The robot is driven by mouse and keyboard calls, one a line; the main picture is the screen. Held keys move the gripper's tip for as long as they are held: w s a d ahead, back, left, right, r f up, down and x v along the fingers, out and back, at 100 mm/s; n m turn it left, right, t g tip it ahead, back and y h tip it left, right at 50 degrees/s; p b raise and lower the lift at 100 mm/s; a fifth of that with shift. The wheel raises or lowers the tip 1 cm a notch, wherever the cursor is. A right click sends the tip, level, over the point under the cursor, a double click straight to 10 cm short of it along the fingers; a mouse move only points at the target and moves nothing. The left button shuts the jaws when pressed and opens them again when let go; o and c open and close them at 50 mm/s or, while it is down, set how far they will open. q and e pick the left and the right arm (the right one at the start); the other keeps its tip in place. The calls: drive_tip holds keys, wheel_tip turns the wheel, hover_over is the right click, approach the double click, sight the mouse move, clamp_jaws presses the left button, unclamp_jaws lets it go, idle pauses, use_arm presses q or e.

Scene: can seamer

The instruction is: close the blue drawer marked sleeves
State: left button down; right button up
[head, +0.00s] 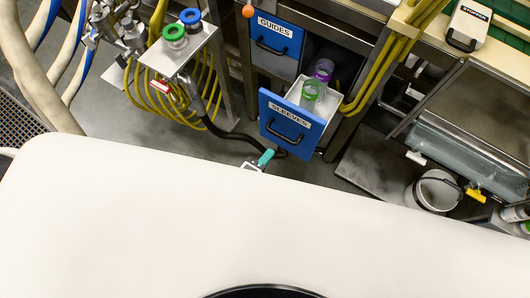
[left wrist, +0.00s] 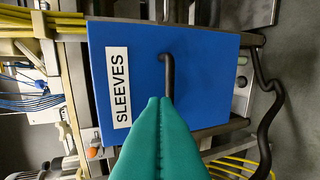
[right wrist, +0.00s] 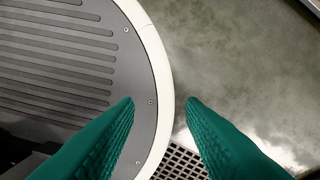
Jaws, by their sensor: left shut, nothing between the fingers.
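The blue drawer marked sleeves (head: 291,123) is pulled out from its cabinet below the guides drawer, with its white inside showing. A green ring-like sleeve (head: 312,90) and a purple one (head: 323,69) are in it. Its front (left wrist: 205,95) and black handle fill much of the left wrist view. My left gripper (head: 265,158), with teal fingers, is shut and empty, in front of the drawer and just below its front in the head view. In the left wrist view its tips (left wrist: 159,99) overlap the handle's lower end; contact cannot be told.
The blue guides drawer (head: 276,45) above is shut. A small stand with green and blue rings (head: 174,33) and yellow hoses is to the left. A black hose (head: 235,137) runs near the drawer's left side.

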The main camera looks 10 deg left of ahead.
sight(291, 126)
use_arm(q)
drive_tip(key=b+x, duration=0.1)
drive_tip(key=x, duration=0.2)
drive_tip(key=b+x, duration=0.2)
drive_tip(key=x, duration=0.1)
drive_tip(key=b+x, duration=0.1)
drive_tip(key=x, duration=0.2)
drive_tip(key=shift+w+d+r+b, duration=0.15)
drive_tip(key=shift+w+r+b, duration=0.1)
drive_tip(key=shift+b, duration=0.15)
drive_tip(key=shift+w+d+r, duration=0.1)
drive_tip(key=shift+w+d, duration=0.05)
drive_tip(key=shift+w, duration=0.15)
